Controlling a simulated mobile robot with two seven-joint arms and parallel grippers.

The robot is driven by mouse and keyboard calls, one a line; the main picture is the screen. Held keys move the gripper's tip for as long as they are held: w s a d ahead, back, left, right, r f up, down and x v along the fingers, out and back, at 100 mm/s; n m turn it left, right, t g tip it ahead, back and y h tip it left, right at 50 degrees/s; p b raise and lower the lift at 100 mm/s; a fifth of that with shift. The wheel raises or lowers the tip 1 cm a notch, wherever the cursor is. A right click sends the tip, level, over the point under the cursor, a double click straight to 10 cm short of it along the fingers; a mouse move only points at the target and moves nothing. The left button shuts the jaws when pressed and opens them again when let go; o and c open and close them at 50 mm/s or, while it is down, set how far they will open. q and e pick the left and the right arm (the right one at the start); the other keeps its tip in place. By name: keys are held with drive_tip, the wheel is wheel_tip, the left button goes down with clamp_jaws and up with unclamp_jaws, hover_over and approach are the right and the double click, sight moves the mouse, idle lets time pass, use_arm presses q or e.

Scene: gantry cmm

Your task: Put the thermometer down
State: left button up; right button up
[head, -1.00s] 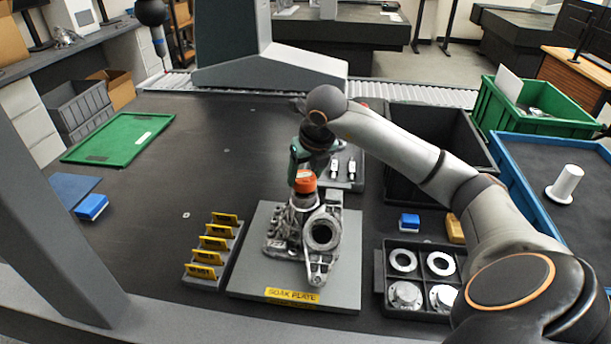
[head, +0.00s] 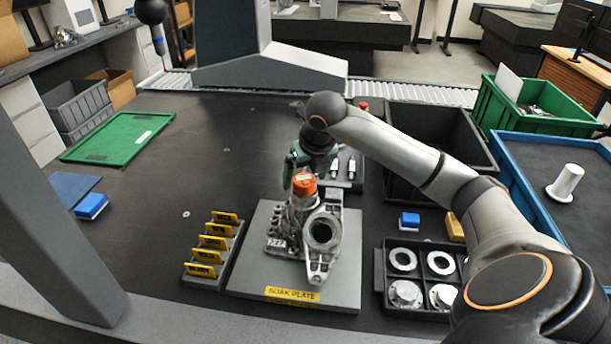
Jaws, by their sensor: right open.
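An orange-topped device (head: 305,184), which looks like the thermometer, stands upright on the grey metal casting (head: 290,220). The casting rests on the grey soak plate (head: 335,288) with its yellow label. My right gripper (head: 297,174), with green fingers, is open just behind and to the left of the orange top. The device and my own wrist partly hide the fingertips, so I cannot tell whether they touch it. My left gripper is not in view.
A rack of yellow tags (head: 212,275) stands left of the plate. A tray of metal rings and flanges (head: 381,290) and a small blue block (head: 409,221) are at right. A black bin (head: 440,190) lies behind.

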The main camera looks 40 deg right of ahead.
drive_tip(key=shift+r, duration=0.2)
drive_tip(key=shift+s+r, duration=0.1)
drive_tip(key=shift+r, duration=0.25)
drive_tip(key=p+v, duration=0.1)
drive_tip(key=v, duration=1)
drive_tip(key=shift+s+a, duration=0.1)
drive_tip(key=shift+s, duration=0.05)
